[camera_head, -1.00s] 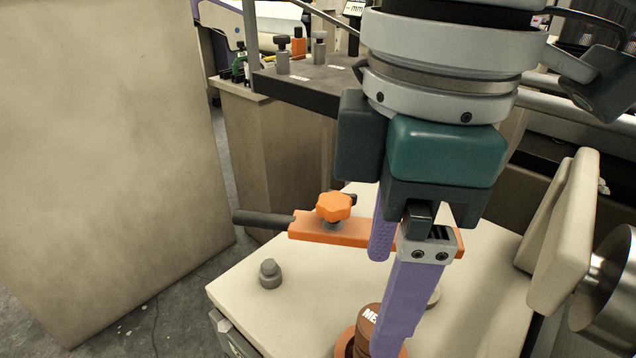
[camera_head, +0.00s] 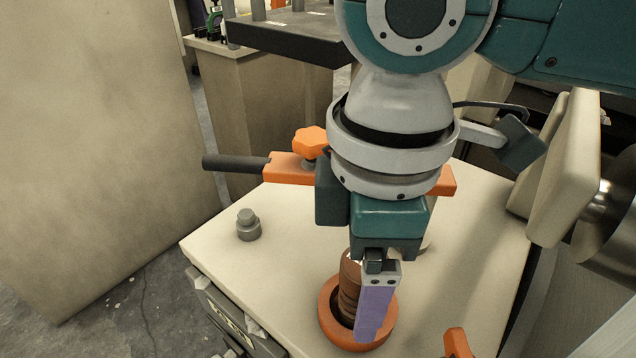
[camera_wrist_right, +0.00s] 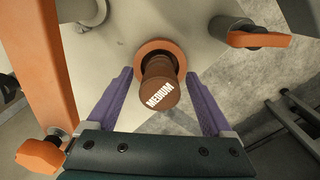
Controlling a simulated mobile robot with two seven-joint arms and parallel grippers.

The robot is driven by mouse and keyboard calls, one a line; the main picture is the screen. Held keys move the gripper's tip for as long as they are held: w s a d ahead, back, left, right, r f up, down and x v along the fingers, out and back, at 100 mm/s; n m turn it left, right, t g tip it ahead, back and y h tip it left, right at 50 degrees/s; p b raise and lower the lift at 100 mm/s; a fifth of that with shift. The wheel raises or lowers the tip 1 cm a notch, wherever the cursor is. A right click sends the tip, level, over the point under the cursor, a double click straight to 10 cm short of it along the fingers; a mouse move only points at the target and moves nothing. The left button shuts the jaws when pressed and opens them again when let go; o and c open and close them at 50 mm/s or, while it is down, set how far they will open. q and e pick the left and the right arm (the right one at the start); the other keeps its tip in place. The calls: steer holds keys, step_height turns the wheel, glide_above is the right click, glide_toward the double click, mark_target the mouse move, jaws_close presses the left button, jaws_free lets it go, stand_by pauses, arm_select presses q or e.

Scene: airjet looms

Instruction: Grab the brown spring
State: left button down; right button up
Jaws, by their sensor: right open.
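The brown spring (camera_head: 349,287) stands upright in an orange ring-shaped holder (camera_head: 328,325) on the cream machine top. In the right wrist view the spring (camera_wrist_right: 159,84) shows its end marked "MEDIUM", with the orange ring (camera_wrist_right: 178,50) around its base. My right gripper (camera_head: 368,330) is over the spring, pointing down, and partly hides it in the head view. In the right wrist view its purple fingers (camera_wrist_right: 161,88) are open, one on each side of the spring, with visible gaps. My left gripper is not in view.
An orange bar with a dark handle (camera_head: 235,163) and orange knob (camera_head: 310,142) lies behind the gripper. A grey knob (camera_head: 248,225) stands on the top at left. A cream plate (camera_head: 570,170) rises at right. Another orange part (camera_head: 457,343) is at the front right.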

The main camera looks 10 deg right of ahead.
steer(key=shift+c, duration=0.2)
jaws_close()
stand_by(0.5)
